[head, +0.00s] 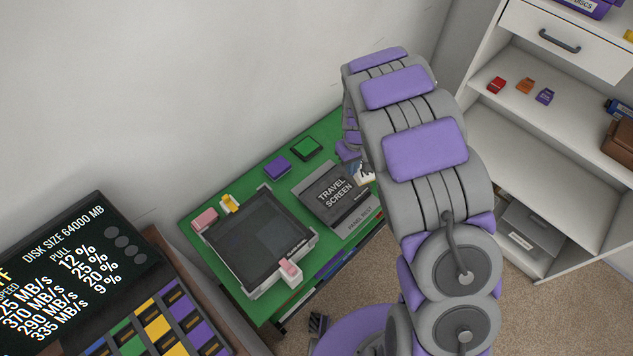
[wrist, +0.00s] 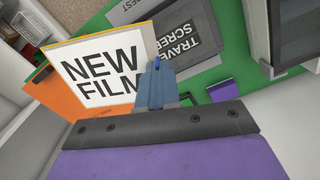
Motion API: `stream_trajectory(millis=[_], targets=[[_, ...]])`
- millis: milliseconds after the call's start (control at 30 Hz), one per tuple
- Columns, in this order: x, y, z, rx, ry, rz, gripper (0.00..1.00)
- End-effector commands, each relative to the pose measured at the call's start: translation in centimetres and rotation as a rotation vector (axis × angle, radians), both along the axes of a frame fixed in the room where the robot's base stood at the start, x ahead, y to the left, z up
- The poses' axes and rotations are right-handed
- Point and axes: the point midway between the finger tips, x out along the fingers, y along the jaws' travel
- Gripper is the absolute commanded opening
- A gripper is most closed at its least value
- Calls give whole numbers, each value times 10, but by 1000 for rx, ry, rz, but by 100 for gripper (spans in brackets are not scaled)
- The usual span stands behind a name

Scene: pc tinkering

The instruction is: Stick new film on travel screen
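The new film (wrist: 92,65) is a white sheet with "NEW FILM" in black letters and a yellow edge, large in the wrist view. In the head view only a small white part (head: 366,174) shows beside my arm. My gripper (wrist: 158,62) has its blue fingers close together at the film's right edge and appears shut on it; the contact is partly hidden. The dark panel marked "TRAVEL SCREEN" (head: 328,187) lies on the green table, and also shows beyond my fingers in the wrist view (wrist: 187,32).
A framed dark screen (head: 262,238) with pink and yellow blocks at its edges lies left on the green table (head: 210,262). Purple (head: 278,167) and green (head: 307,148) blocks lie behind. An orange piece (wrist: 60,108) shows below the film. White shelves (head: 570,115) stand right.

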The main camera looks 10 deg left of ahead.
Motion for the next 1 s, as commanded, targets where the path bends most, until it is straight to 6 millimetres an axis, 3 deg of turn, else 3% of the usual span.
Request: stream_trajectory(millis=[100,200,400,833,1000], targets=[[-10,36,-32,1,3,163,0],[-18,57,-50,4,5,259,0],[-24,81,-65,-1,-1,344,0],[-25,83,-66,-4,2,346,0],[-26,80,-82,-1,5,345,0]])
